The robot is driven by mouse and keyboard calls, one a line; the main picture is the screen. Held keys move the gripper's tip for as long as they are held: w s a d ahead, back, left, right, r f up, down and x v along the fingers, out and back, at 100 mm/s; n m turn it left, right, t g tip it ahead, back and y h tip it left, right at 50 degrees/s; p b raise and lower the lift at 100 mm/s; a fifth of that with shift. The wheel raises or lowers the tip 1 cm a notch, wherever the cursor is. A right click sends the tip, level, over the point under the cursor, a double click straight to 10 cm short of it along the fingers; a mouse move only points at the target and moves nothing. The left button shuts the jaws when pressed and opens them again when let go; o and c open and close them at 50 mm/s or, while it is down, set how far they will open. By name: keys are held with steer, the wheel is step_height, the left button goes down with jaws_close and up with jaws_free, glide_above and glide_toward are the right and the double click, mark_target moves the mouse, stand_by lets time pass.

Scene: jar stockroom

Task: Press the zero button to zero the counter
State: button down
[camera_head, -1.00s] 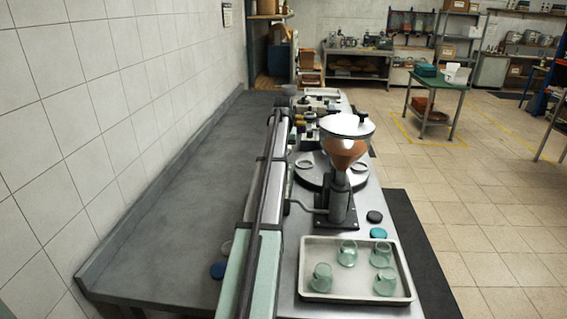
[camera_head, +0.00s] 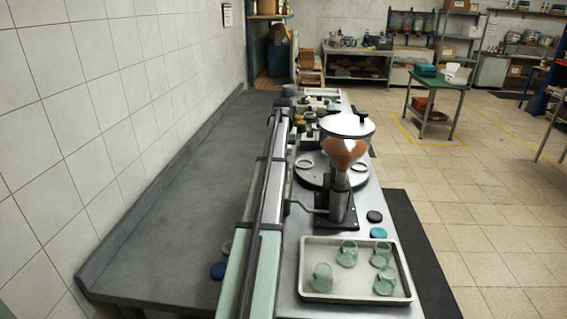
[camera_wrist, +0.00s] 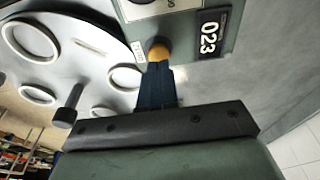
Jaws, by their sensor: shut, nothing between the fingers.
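An orange-yellow round button (camera_wrist: 158,50) sits on the lower edge of that housing, left of the display. My gripper (camera_wrist: 160,67) has its dark blue fingers together and empty. Their tips are at the button, overlapping its near edge in the picture. I cannot tell whether they touch it or whether it is pressed in. In the head view, the counter and button are too small to make out.
A round plate with white rings (camera_wrist: 33,40) and a dark knobbed post (camera_wrist: 68,105) lies left of the fingers. In the head view, a hopper (camera_head: 345,150) stands mid-bench, and a tray (camera_head: 330,297) holds several green glass jars. The grey bench by the wall is mostly clear.

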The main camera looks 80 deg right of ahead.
steer(key=shift+f, duration=0.9)
stand_by(0.6)
steer(key=shift+r, duration=3.55)
steer(key=a+r, duration=0.5)
steer(key=r, duration=0.2)
steer(key=shift+s, duration=0.15)
